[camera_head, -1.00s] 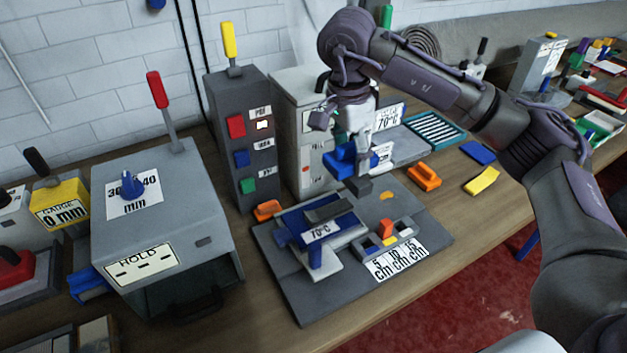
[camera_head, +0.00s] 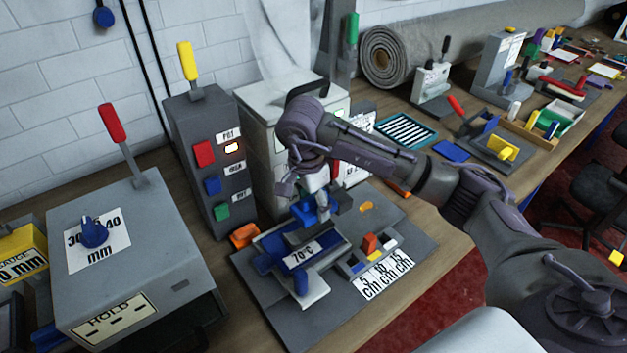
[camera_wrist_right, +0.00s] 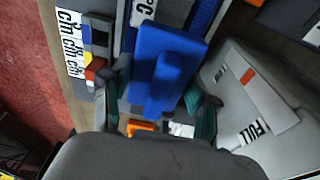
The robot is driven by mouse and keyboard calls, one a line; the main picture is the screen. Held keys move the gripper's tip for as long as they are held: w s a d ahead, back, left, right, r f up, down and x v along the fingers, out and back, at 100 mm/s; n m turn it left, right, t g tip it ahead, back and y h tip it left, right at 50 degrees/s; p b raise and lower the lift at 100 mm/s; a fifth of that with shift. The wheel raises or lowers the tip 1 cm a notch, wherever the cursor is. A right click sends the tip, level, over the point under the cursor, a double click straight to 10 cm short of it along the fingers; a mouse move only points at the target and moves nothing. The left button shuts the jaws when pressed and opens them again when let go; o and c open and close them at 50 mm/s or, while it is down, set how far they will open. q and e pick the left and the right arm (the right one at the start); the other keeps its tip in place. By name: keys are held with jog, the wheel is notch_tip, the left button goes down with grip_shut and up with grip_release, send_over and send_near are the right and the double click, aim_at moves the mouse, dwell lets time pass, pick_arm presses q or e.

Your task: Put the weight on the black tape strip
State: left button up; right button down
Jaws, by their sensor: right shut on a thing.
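My right gripper (camera_head: 318,205) is low over the blue jig marked 70°C on the grey board. It is shut on a blue block (camera_wrist_right: 160,70), which I take to be the weight; the block sits between its teal-padded fingers in the wrist view. In the head view the weight (camera_head: 307,212) is just above or on the dark strip (camera_head: 310,236), which looks like the black tape strip. I cannot tell whether they touch. The gripper and weight hide part of the strip. My left gripper is not in view.
A block holder with cm labels (camera_head: 384,275) lies at the jig's right. A button tower (camera_head: 200,150) and a pale machine (camera_head: 262,130) stand behind. An orange piece (camera_head: 244,235) lies by the board. The grey HOLD box (camera_head: 130,250) is at the left.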

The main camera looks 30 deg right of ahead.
aim_at(314, 228)
jog(key=shift+f, duration=0.25)
jog(key=shift+f+p, duration=0.3)
jog(key=shift+f, duration=0.5)
notch_tip(314, 228, down, 2)
jog(key=shift+f+p, duration=0.1)
jog(key=shift+p, duration=0.3)
jog(key=shift+f, duration=0.25)
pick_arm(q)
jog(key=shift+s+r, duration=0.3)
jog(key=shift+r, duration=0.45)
pick_arm(e)
jog(key=shift+f, duration=0.15)
jog(key=shift+c, duration=1.4)
grip_release()
jog(key=shift+s, duration=0.1)
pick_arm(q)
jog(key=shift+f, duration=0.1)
